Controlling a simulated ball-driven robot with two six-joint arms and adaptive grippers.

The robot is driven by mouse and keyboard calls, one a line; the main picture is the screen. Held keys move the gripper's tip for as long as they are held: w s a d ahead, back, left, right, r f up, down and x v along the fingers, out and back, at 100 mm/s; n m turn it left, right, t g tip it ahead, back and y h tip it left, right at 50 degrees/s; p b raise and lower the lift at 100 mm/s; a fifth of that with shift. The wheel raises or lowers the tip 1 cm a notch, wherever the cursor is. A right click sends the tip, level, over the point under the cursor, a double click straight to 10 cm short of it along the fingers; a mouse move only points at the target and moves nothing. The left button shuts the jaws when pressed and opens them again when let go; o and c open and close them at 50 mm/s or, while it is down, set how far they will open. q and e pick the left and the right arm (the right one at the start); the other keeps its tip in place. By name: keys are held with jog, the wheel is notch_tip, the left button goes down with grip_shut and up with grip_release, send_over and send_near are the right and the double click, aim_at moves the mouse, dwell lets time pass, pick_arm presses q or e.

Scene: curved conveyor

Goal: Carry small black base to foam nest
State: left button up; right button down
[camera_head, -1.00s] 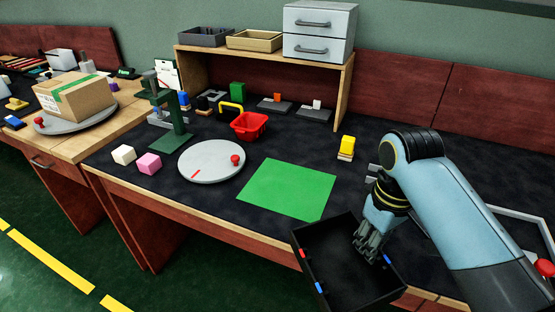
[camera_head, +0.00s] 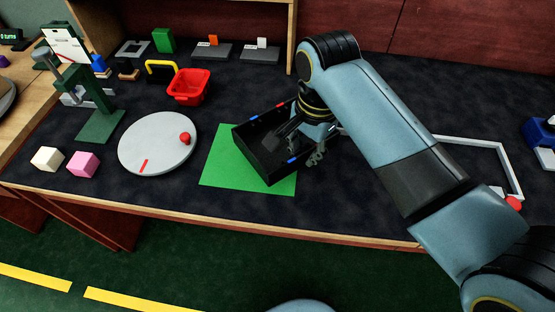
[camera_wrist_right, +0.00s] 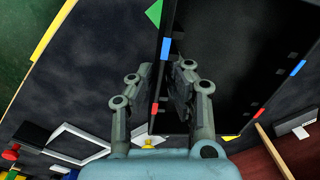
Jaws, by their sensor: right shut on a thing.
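A black open tray (camera_head: 244,138) with small red and blue marks on its rim is over the green mat (camera_head: 216,165); I cannot tell whether it touches the mat. My right gripper (camera_head: 288,130) reaches down at its right side. In the right wrist view, its fingers (camera_wrist_right: 168,88) close around the wall of the tray (camera_wrist_right: 235,45), and a green corner shows beyond. I cannot tell for sure which thing is the small black base or the foam nest. A grey frame with a square opening (camera_head: 145,50) lies at the back. My left gripper is not in view.
A grey turntable (camera_head: 150,145) with a red knob is left of the mat. A red basket (camera_head: 186,88), a green stand (camera_head: 97,126) and white (camera_head: 47,159) and pink (camera_head: 83,164) cubes are near it. A pale frame (camera_head: 508,170) lies on the right.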

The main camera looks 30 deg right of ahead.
aim_at(283, 156)
jog(key=w+a+f, duration=0.3)
jog(key=shift+w+a, duration=0.15)
jog(key=shift+a, duration=0.05)
notch_tip(283, 156, down, 4)
jog(key=shift+r+b, duration=0.1)
jog(key=shift+b, duration=0.35)
jog(key=c, duration=1.3)
grip_release()
